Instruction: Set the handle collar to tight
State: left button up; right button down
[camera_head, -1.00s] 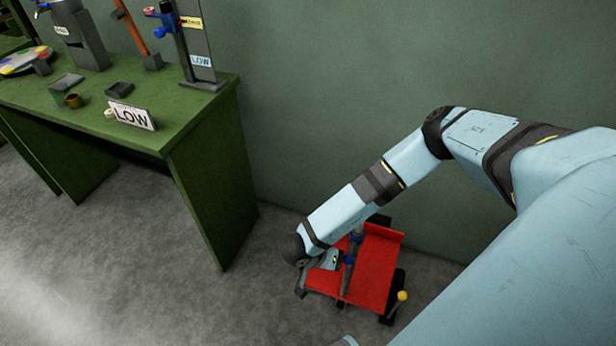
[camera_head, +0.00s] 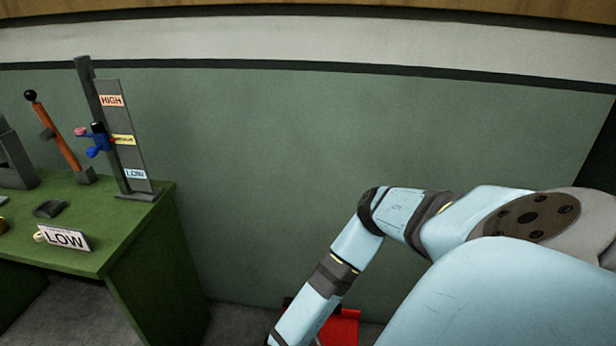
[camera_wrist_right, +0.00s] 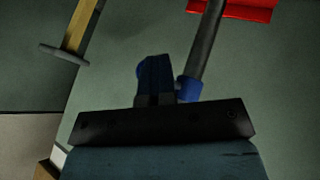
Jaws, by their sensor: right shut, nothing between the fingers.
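In the right wrist view a dark grey handle pole (camera_wrist_right: 207,50) slants down from a red cart (camera_wrist_right: 245,10) at the top edge. A blue collar (camera_wrist_right: 188,90) is around the pole, partly hidden behind the dark palm bar. My right gripper (camera_wrist_right: 155,62) is shut and empty, just left of the collar; I cannot tell whether they touch. No tight marking is readable on the collar. In the head view only a bit of the red cart (camera_head: 342,328) shows at the bottom, beside my right arm. My left gripper is out of view.
A green bench (camera_head: 150,230) stands at left in the head view. It bears a LOW sign (camera_head: 64,239), an orange lever (camera_head: 62,148) and a HIGH-to-LOW scale post (camera_head: 128,140) with a blue slider (camera_head: 98,150). A yellow rod (camera_wrist_right: 82,25) with a grey disc shows in the wrist view.

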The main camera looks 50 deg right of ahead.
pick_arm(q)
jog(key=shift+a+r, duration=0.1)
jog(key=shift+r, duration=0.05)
pick_arm(e)
jog(key=shift+s+d+f, duration=0.15)
jog(key=shift+s+d, duration=0.4)
jog(key=shift+s, duration=0.15)
jog(key=shift+a, duration=0.1)
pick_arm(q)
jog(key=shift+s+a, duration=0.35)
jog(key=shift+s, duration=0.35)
pick_arm(e)
jog(key=a+r, duration=0.7)
jog(key=a, duration=0.3)
jog(key=shift+w+a, duration=0.3)
jog(key=shift+a, duration=0.05)
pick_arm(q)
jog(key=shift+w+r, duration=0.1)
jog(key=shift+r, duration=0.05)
pick_arm(e)
jog(key=shift+r, duration=0.1)
